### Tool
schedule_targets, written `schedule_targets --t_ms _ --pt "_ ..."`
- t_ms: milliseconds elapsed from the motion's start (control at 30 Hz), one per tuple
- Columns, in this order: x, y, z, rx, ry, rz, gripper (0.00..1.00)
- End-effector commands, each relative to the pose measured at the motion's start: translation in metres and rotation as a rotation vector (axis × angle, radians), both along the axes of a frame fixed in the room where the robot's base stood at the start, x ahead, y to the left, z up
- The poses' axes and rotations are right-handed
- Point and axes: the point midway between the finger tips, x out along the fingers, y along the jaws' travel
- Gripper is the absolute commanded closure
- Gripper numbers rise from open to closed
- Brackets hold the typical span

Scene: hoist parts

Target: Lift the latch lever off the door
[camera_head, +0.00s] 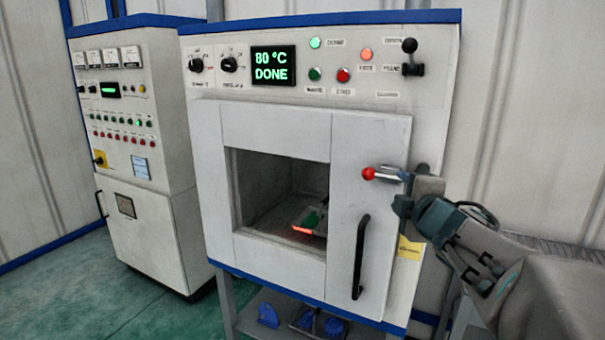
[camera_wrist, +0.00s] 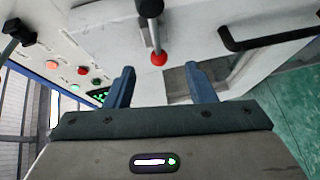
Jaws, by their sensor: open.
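The latch lever (camera_head: 388,176) is a short metal rod with a red knob, lying across the upper right of the white oven door (camera_head: 345,190). In the wrist view the lever (camera_wrist: 155,32) runs from a dark pivot at the top down to its red knob. My gripper (camera_head: 407,188) is at the lever's right end in the head view. My open gripper (camera_wrist: 159,72) has its two blue fingers apart, with the red knob showing in the gap near the fingertips. I cannot tell the depth between knob and fingers. The lever's pivot is partly hidden by my gripper in the head view.
A black bar handle (camera_head: 361,257) stands out from the door below the lever. The door window shows a part glowing red inside. The oven panel (camera_head: 305,68) reads 80 °C DONE, with a black-knobbed lever (camera_head: 411,58) at its right. A control cabinet (camera_head: 140,150) stands left.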

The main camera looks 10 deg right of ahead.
Motion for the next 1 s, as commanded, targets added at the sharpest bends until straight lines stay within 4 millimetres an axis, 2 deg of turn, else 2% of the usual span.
schedule_targets --t_ms 100,200,367,467,1000 --pt "0.000 -0.002 0.005 -0.149 -0.008 0.117 0.50" --pt "-0.002 0.000 0.006 -0.226 -0.008 0.190 0.50" --pt "-0.001 0.002 0.005 -0.273 -0.006 0.240 0.50" --pt "0.007 0.003 0.004 -0.273 -0.006 0.243 0.50" --pt "0.104 0.009 -0.006 -0.270 -0.005 0.241 0.50"
